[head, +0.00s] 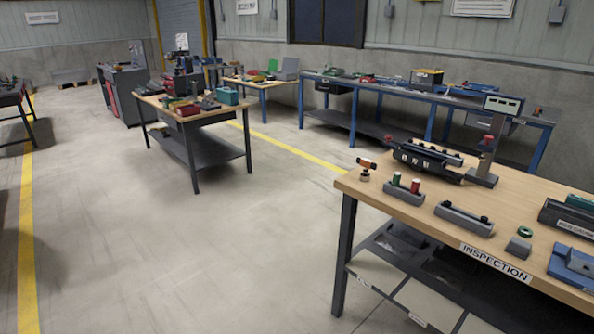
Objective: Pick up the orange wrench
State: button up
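I cannot make out an orange wrench in the head view. A small orange-and-dark item (367,163) stands at the left back corner of the near table, but its shape does not read clearly as a wrench. Small tools on the far benches are too small to tell apart. My gripper is not in view.
The near wooden table (407,208), labelled INSPECTION, fills the right side and holds gauges and blocks. A wood-topped table (163,101) stands mid-floor. A long blue-legged bench (395,92) lines the back wall. A grey cabinet (124,96) stands behind. Open floor (200,250) lies left of centre.

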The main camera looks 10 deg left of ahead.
aim_at(368, 165)
jog(key=i, duration=0.8)
jog(key=i+j+z, duration=0.1)
jog(key=i, duration=0.7)
jog(key=i+j, duration=0.15)
jog(key=i, duration=0.65)
jog(key=z, duration=0.05)
